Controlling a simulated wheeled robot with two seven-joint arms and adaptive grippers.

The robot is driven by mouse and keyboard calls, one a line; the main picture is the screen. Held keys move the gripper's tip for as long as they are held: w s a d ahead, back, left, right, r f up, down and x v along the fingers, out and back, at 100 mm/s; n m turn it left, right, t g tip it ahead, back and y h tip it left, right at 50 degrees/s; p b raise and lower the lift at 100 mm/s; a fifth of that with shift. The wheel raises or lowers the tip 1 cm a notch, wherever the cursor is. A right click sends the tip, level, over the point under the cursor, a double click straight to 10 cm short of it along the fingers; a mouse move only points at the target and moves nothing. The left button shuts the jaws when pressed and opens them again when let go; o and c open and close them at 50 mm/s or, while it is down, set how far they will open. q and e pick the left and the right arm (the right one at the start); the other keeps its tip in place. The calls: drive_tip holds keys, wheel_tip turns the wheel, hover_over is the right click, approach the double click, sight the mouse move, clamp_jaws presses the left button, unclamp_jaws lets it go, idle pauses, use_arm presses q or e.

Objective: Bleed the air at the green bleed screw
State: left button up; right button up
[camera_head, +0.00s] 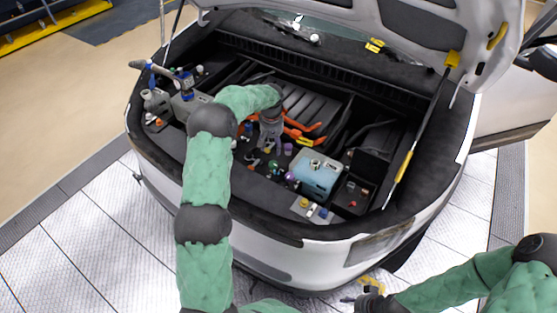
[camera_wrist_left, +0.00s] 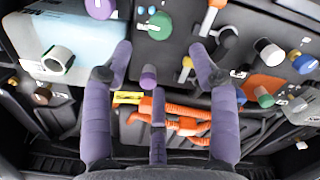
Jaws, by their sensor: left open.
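My left gripper (camera_head: 268,142) reaches down into the open bay, fingers pointing at the crowded fittings. In the left wrist view its purple-grey fingers (camera_wrist_left: 163,62) are spread apart with nothing held. Two green caps show: a large one (camera_wrist_left: 160,25) beyond the fingertips, also in the head view (camera_head: 277,176), and a smaller one (camera_wrist_left: 264,97) right of the fingers. I cannot tell which is the bleed screw. A purple cap (camera_wrist_left: 148,78) shows between the fingers. My right gripper (camera_head: 371,289) is low outside the bumper; its finger state is unclear.
A pale blue tank (camera_head: 316,175) with a round neck stands right of my left gripper. Orange hoses (camera_head: 303,130) lie behind it. A blue-and-grey tool (camera_head: 184,82) sits at the bay's left. The raised lid (camera_head: 350,20) and its right strut (camera_head: 420,130) bound the space.

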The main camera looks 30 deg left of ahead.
sight(273, 164)
use_arm(q)
wheel_tip(273, 164, down, 11)
drive_tip(key=shift+w+b, duration=0.15)
drive_tip(key=shift+b, duration=0.2)
idle(0.3)
drive_tip(key=c, duration=1.1)
